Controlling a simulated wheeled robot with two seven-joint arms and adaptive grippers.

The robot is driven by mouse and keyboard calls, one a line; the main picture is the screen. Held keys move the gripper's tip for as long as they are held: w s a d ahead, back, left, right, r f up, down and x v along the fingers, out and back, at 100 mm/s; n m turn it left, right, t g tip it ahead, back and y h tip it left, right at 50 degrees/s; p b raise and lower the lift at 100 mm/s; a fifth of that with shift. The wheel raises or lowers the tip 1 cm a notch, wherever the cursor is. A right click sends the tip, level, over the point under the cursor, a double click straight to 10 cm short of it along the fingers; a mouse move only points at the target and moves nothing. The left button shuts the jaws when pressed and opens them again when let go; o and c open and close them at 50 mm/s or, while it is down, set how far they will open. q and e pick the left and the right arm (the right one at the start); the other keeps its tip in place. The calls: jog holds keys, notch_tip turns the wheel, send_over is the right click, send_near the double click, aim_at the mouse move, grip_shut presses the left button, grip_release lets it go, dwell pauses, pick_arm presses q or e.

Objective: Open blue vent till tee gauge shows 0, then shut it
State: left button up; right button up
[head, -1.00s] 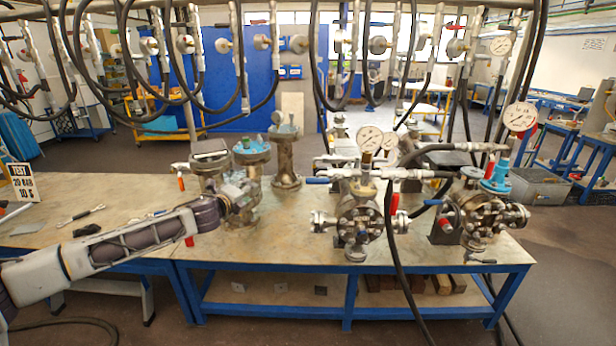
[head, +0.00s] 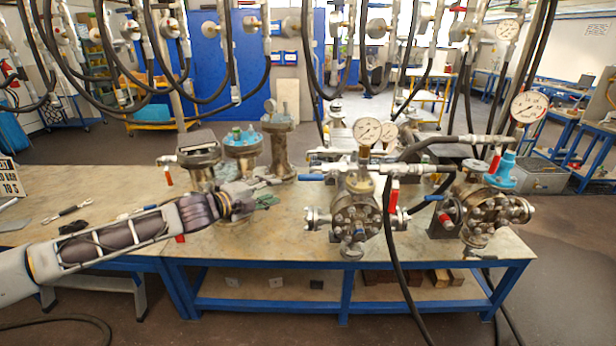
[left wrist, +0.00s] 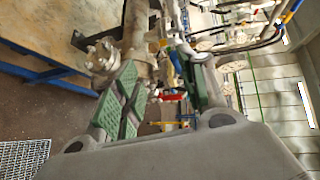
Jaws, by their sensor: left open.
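The tee gauge (head: 368,131), a round white dial, stands upright on top of the middle flanged vessel (head: 356,222). Its needle is too small to read. The blue vent lever (head: 312,177) sticks out left of the tee, roughly level. My left gripper (head: 274,190) is open and empty, left of the blue lever and apart from it. In the left wrist view its green-padded fingers (left wrist: 155,80) are spread, with the vessel and valves beyond them. A small blue part (left wrist: 177,64) shows there, perhaps the lever. My right gripper is not in view.
A second vessel with a gauge (head: 529,107) and blue cap stands at the right. Red levers (head: 395,196) hang near the tee. Several old vessels (head: 243,150) stand behind my left arm. Black hoses (head: 388,250) hang in front. The bench's left part is mostly clear.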

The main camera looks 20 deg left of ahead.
pick_arm(q)
jog(key=shift+s+d+r+h, duration=0.25)
jog(key=shift+d+r+h, duration=0.2)
jog(key=shift+d+h, duration=0.15)
jog(key=shift+s+d+r+h, duration=0.2)
jog(key=shift+d+r+h, duration=0.3)
jog(key=shift+d, duration=0.1)
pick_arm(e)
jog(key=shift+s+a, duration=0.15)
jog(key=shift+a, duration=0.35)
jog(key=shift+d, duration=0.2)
